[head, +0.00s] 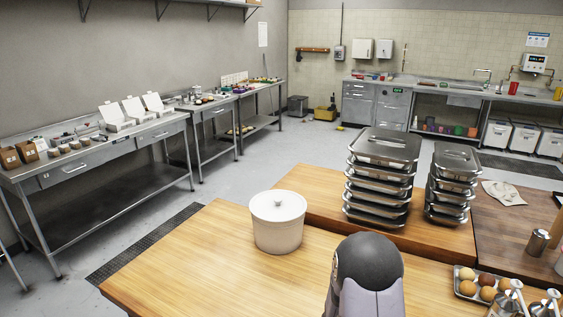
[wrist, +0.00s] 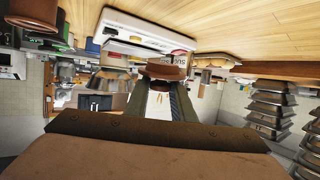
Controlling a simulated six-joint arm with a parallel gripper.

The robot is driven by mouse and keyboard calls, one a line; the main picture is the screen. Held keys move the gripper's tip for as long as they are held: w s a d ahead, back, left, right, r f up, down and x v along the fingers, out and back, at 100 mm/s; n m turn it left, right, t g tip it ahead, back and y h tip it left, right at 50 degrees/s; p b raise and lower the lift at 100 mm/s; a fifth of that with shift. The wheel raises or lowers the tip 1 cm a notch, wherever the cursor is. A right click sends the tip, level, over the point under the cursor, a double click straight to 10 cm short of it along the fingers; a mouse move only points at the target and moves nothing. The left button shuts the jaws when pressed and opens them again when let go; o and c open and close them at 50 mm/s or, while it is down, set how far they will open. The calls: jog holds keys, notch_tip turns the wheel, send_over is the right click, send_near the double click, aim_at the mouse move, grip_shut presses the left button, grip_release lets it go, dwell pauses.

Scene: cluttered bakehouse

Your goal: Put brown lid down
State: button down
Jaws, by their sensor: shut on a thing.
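The brown lid (wrist: 166,69) shows near the middle of the wrist view, a small round piece between the tips of my gripper (wrist: 162,86). My gripper's two dark fingers are shut on it. The lid looks held in the air, apart from the pale wooden table (wrist: 250,30), which appears at the top because this view is upside down. A container with "SUG" lettering (wrist: 181,57) is behind the lid; I cannot tell how far. In the head view neither my gripper nor the brown lid shows.
In the head view, a white lidded tub (head: 278,228) stands on the wooden table (head: 170,270). Stacks of metal pans (head: 381,180) (head: 453,185) stand behind and to the right. An egg tray (head: 478,284) is at the lower right. Bare table lies left of the tub.

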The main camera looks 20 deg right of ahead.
jog(key=w+a+f+n+t, duration=0.1)
jog(key=w+a+t, duration=0.1)
jog(key=a, duration=0.4)
jog(key=w+a+f+n+t, duration=0.2)
jog(key=w+a, duration=0.1)
jog(key=a, duration=0.2)
jog(key=w+a+f+n+t, duration=0.1)
jog(key=w+a+n+t, duration=0.1)
jog(key=a, duration=0.4)
jog(key=shift+w+a+f, duration=0.2)
jog(key=shift+w, duration=0.2)
jog(key=shift+w+a+f, duration=0.15)
jog(key=shift+w, duration=0.2)
jog(key=w+a+n+t, duration=0.1)
jog(key=a+n+t, duration=0.1)
jog(key=a, duration=0.3)
jog(key=w+a+f+n+t+y, duration=0.1)
jog(key=a+n+t, duration=0.1)
jog(key=a, duration=0.4)
jog(key=a+n+t+y, duration=0.1)
jog(key=a+t, duration=0.1)
jog(key=a, duration=0.3)
jog(key=shift+w+a+f+n, duration=0.25)
jog(key=shift+w+f+n, duration=0.15)
jog(key=shift+d, duration=0.15)
